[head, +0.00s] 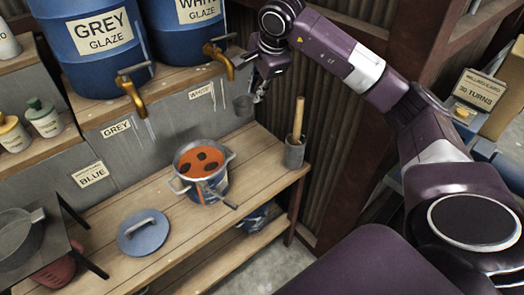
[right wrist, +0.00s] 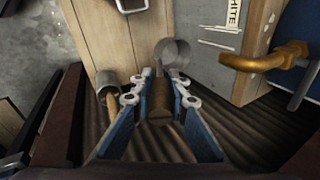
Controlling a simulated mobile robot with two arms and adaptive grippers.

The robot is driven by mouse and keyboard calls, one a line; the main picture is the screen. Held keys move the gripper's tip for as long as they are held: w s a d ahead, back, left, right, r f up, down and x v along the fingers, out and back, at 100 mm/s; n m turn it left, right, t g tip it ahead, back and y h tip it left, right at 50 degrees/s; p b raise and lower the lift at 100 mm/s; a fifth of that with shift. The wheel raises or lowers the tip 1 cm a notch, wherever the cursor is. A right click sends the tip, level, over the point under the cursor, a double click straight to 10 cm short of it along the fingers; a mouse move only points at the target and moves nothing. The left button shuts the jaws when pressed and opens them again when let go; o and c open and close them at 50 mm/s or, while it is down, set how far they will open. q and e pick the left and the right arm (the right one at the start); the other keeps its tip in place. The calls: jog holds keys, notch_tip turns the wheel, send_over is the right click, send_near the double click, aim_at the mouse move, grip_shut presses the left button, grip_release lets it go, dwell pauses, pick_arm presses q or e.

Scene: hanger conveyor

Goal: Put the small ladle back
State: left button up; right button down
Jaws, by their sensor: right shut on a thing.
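The small ladle (head: 243,105) has a grey metal cup. In the head view the cup is beside my right gripper (head: 262,88), in front of the panel below the white glaze barrel. In the right wrist view my right gripper (right wrist: 160,100) is shut on the ladle's brown handle, and its grey cup (right wrist: 173,53) shows beyond the fingertips. The ladle is held in the air above the bench. Most of the handle is hidden by the fingers in the head view. My left gripper is not in view.
A pot (head: 213,190) of orange glaze with dark spots stands on the wooden bench (head: 150,205). A blue lid (head: 144,232) lies left of it. A grey cup (head: 294,154) with a wooden tool stands at the bench's right end. A brass tap (head: 219,60) projects close to my right gripper.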

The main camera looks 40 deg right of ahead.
notch_tip(320, 180, down, 20)
jog(key=p, duration=0.3)
jog(key=shift+w, duration=0.15)
jog(key=shift+d, duration=0.1)
jog(key=c, duration=2.3)
grip_release()
jog(key=shift+f, duration=0.15)
jog(key=o, duration=0.4)
